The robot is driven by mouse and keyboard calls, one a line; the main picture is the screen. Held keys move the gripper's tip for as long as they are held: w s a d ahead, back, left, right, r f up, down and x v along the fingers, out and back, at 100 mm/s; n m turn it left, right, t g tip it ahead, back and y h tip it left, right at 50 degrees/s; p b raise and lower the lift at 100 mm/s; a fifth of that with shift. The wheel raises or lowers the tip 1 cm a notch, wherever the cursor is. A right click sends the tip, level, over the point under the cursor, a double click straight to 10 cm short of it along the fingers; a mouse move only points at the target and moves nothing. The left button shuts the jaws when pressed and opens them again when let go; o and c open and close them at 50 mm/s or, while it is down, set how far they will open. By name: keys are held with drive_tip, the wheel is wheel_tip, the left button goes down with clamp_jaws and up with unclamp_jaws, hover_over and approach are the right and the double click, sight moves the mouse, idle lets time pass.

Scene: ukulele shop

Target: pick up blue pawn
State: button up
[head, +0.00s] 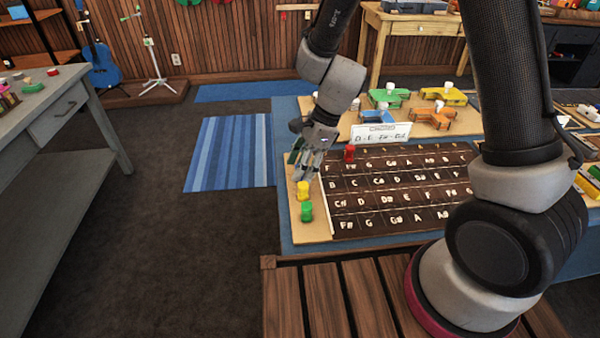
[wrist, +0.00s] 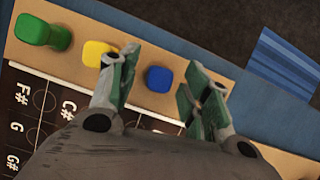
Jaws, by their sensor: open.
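The blue pawn (wrist: 159,79) stands on the tan border of the note board in the wrist view, between my open fingertips and a little beyond them. I cannot make it out in the head view, where my gripper (head: 305,165) covers that spot. My gripper (wrist: 158,88) is open, with its green-padded fingers on either side of the blue pawn. The left finger overlaps the yellow pawn (wrist: 98,54) in the wrist view. The yellow pawn also shows in the head view (head: 303,191), just in front of my gripper.
A green pawn (head: 306,212) stands by the yellow one and also shows in the wrist view (wrist: 42,32). A red pawn (head: 349,154) stands on the lettered board (head: 390,222). A white card (head: 381,134) stands behind it. Colored clamps (head: 388,97) lie further back. Left of the board is floor.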

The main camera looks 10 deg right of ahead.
drive_tip(key=shift+a+f, duration=0.15)
drive_tip(key=shift+f, duration=0.3)
drive_tip(key=shift+c, duration=0.2)
drive_tip(key=c, duration=0.9)
drive_tip(key=shift+r, duration=0.15)
